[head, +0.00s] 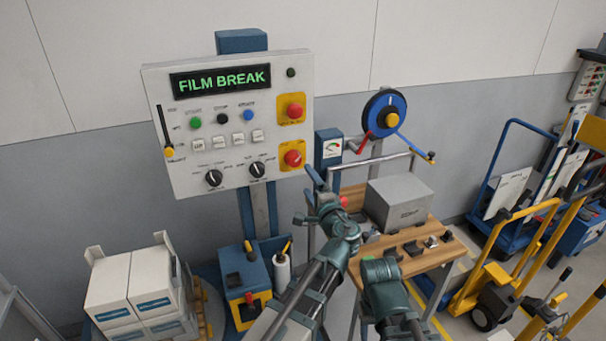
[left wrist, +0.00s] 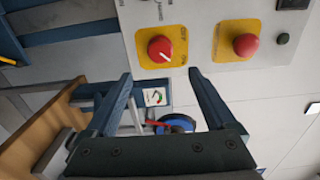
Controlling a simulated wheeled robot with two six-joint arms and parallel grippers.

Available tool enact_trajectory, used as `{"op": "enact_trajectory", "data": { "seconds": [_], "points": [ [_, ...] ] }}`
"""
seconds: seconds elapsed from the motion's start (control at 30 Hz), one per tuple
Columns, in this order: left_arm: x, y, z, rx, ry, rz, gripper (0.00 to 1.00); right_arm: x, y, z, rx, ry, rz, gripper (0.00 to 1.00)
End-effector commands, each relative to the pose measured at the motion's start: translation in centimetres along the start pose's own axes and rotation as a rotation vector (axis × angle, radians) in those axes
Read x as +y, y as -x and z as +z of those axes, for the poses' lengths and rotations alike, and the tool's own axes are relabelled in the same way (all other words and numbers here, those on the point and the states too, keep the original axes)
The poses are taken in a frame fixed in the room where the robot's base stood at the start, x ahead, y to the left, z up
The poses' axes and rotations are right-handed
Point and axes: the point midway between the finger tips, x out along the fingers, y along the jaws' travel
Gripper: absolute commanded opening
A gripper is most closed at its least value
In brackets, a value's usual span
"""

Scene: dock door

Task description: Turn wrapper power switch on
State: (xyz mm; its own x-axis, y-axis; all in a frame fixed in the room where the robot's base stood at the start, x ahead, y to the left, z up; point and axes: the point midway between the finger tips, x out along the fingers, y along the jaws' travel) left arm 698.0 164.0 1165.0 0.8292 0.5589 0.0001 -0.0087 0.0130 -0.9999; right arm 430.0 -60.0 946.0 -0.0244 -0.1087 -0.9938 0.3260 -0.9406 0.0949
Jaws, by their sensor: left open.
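The wrapper power switch (head: 292,158) is a red rotary knob on a yellow plate, low on the right side of the grey control panel (head: 226,141). In the left wrist view the knob (left wrist: 160,49) shows a white pointer line, with OFF and ON lettered beside it. I cannot tell surely which word it points at. My left gripper (head: 309,190) is just below and right of the knob. In the left wrist view my left gripper (left wrist: 160,74) is open and empty, and the knob appears just beyond the gap between its fingertips, apart from them. My right gripper is not visible.
A red push button (head: 295,110) on another yellow plate sits just above the switch. The panel display (head: 221,81) reads FILM BREAK. A wooden bench (head: 440,256) with a grey box (head: 398,204) stands right of the panel. Stacked cartons (head: 132,290) stand at lower left.

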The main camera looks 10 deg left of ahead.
Motion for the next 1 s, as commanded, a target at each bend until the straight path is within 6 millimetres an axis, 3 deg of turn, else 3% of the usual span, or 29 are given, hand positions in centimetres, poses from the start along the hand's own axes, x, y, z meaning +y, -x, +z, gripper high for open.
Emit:
{"op": "enact_trajectory", "data": {
  "seconds": [0.2,0.67,0.77,0.83,1.0],
  "points": [
    [0.0,2.2,0.0,0.000,0.000,0.000,0.89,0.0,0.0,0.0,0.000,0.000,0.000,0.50],
    [0.3,2.5,0.3,-0.010,0.009,0.012,0.89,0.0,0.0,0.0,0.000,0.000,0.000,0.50],
    [1.8,2.1,2.2,-0.059,0.062,0.080,0.89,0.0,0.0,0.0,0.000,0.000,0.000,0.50],
    [4.0,1.9,4.4,-0.126,0.131,0.173,0.89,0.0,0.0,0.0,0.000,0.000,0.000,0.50],
    [11.3,3.3,10.1,-0.332,0.348,0.490,0.89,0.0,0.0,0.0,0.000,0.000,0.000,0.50]
  ]
}}
